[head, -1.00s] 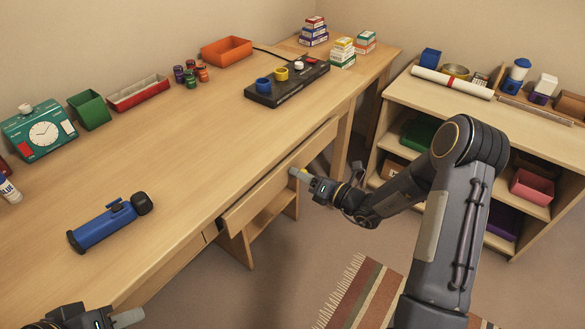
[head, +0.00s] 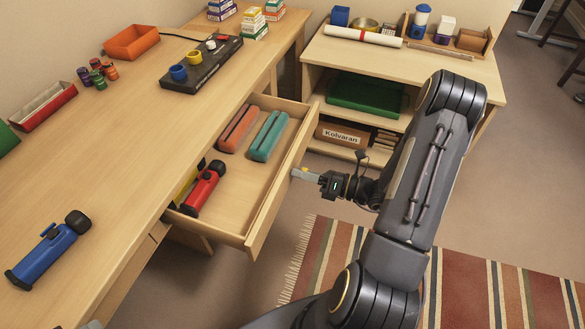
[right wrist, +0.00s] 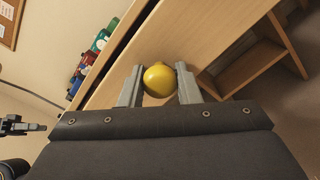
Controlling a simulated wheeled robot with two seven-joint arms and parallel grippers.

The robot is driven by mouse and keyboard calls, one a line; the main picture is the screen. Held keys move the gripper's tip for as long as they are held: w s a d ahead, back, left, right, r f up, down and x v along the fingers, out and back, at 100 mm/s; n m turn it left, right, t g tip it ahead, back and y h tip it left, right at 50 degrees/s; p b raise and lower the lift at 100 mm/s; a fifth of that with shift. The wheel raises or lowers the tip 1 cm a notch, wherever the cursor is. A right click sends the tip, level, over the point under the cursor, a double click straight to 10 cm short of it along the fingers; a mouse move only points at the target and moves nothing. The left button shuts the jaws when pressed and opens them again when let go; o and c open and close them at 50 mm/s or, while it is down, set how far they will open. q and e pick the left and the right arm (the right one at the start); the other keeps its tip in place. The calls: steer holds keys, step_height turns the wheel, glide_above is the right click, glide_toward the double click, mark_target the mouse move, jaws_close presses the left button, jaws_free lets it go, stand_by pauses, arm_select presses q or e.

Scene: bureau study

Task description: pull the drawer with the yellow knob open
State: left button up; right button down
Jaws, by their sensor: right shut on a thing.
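The drawer (head: 237,190) under the desk stands well open in the head view. Its yellow knob (right wrist: 159,79) sits between the two fingers of my right gripper (right wrist: 160,88) in the right wrist view. In the head view my right gripper (head: 300,173) is shut on the knob at the drawer's front, and the fingers hide most of the knob. Only a grey tip of my left gripper (head: 92,325) shows at the bottom edge of the head view, so its jaws cannot be made out.
The drawer holds a red torch (head: 202,188), a yellow item partly hidden, and red (head: 238,128) and teal (head: 269,136) long cases. A blue torch (head: 47,250) lies on the desk. A shelf unit (head: 400,68) stands behind; a striped rug (head: 480,290) covers the floor.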

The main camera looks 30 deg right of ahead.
steer(key=shift+s+d, duration=0.15)
steer(key=c, duration=1.1)
jaws_free()
steer(key=shift+o, duration=0.2)
steer(key=v, duration=0.7)
steer(key=shift+s+d+p, duration=0.25)
steer(key=shift+s+p, duration=0.05)
steer(key=shift+s, duration=0.05)
